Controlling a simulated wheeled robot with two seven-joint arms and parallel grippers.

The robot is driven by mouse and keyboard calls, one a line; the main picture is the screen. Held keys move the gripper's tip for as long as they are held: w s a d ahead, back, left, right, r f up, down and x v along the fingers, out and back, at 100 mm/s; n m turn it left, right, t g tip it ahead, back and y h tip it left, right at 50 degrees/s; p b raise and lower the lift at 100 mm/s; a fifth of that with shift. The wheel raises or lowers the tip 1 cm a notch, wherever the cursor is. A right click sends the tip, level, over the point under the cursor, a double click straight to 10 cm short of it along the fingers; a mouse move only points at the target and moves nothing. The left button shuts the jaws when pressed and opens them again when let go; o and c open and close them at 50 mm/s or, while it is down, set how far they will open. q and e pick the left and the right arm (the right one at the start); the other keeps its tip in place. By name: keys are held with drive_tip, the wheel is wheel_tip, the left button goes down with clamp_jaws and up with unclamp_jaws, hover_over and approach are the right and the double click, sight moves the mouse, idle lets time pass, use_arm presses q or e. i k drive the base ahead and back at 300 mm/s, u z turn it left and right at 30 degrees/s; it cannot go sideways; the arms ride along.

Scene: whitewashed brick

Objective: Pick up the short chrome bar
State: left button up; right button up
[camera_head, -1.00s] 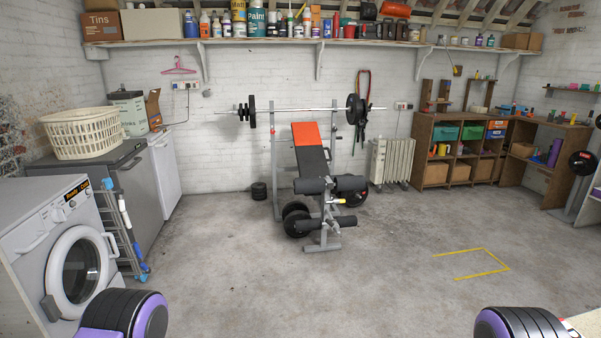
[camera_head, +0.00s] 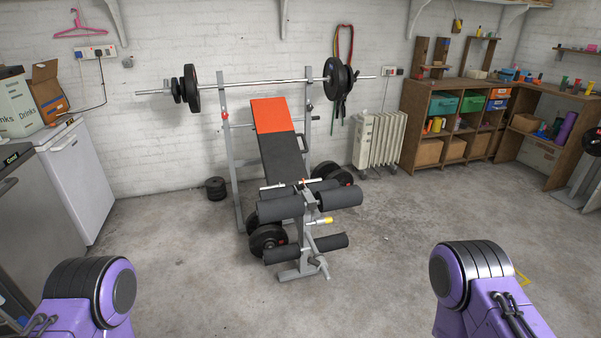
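A short, thin bright metal bar (camera_head: 274,186), likely the chrome bar, shows across the near end of the weight bench (camera_head: 285,157), just above the black foam rollers (camera_head: 282,208). It is small in the view, and I cannot tell whether it lies loose or is fixed there. A much longer bar (camera_head: 270,82) with black plates rests across the rack uprights behind the bench. Only the purple and black upper parts of my two arms show, at the bottom left and bottom right. Both my grippers are out of view.
Black plates sit low around the bench (camera_head: 267,238). A white radiator (camera_head: 378,140) and wooden shelves (camera_head: 455,125) stand right of it. A white appliance (camera_head: 82,180) stands at the left. The concrete floor before the bench is clear.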

sight(294, 183)
drive_tip(key=z, duration=0.1)
drive_tip(key=i, duration=0.7)
drive_tip(key=z, duration=0.6)
drive_tip(key=i, duration=1.1)
